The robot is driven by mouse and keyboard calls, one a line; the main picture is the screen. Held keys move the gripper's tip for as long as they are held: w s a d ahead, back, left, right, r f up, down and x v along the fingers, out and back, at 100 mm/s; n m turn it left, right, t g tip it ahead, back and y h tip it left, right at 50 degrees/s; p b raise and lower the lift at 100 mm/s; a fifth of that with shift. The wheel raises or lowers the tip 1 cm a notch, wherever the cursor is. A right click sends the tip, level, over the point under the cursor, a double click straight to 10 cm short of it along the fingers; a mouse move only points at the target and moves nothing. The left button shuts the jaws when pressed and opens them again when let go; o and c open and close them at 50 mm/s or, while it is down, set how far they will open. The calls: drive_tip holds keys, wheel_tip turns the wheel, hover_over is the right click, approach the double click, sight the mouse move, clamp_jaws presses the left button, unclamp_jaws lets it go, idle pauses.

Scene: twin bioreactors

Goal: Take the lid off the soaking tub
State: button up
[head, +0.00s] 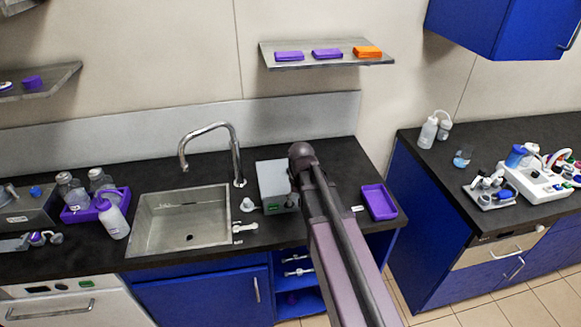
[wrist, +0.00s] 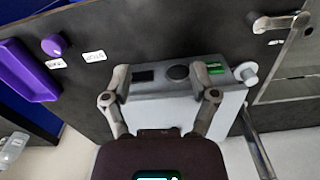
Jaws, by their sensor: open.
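A pale grey box (head: 273,186) stands on the dark counter right of the sink. Its front edge has a green display, and a white knob sits at its side. It also fills the middle of the wrist view (wrist: 175,108). My gripper (wrist: 161,88) is open and empty, with its two fingers spread over this box; contact cannot be told. My arm hides the gripper in the head view. I cannot tell for sure whether this box is the soaking tub. Another grey box (head: 22,206), with a blue knob on top, stands at the left edge.
A purple tray (head: 378,202) lies to the right; a round purple knob (wrist: 53,45) and labels lie near it. The sink (head: 180,222) with a tall tap (head: 236,150) is left. A purple caddy (head: 90,210) holds bottles. A shelf (head: 325,58) hangs above.

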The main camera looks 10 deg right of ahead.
sight(274, 182)
drive_tip(key=w+r+m+p, duration=0.1)
drive_tip(key=w+r+p, duration=0.4)
drive_tip(key=w, duration=0.4)
drive_tip(key=w+r+m+p, duration=0.1)
drive_tip(key=w+r+p, duration=0.4)
drive_tip(key=w, duration=0.4)
drive_tip(key=shift+w+r, duration=0.3)
drive_tip(key=shift+r, duration=0.4)
drive_tip(key=shift+a+f, duration=0.1)
drive_tip(key=shift+f, duration=0.05)
wheel_tip(274, 182, down, 8)
drive_tip(key=b, duration=0.8)
drive_tip(key=shift+f+b, duration=0.2)
drive_tip(key=shift+b, duration=0.15)
drive_tip(key=shift+s+d+f+b, duration=0.1)
drive_tip(key=shift+f+b, duration=1.2)
drive_tip(key=shift+b, duration=0.05)
drive_tip(key=shift+s+d+f+b, duration=0.1)
drive_tip(key=shift+f+b, duration=1.2)
clamp_jaws()
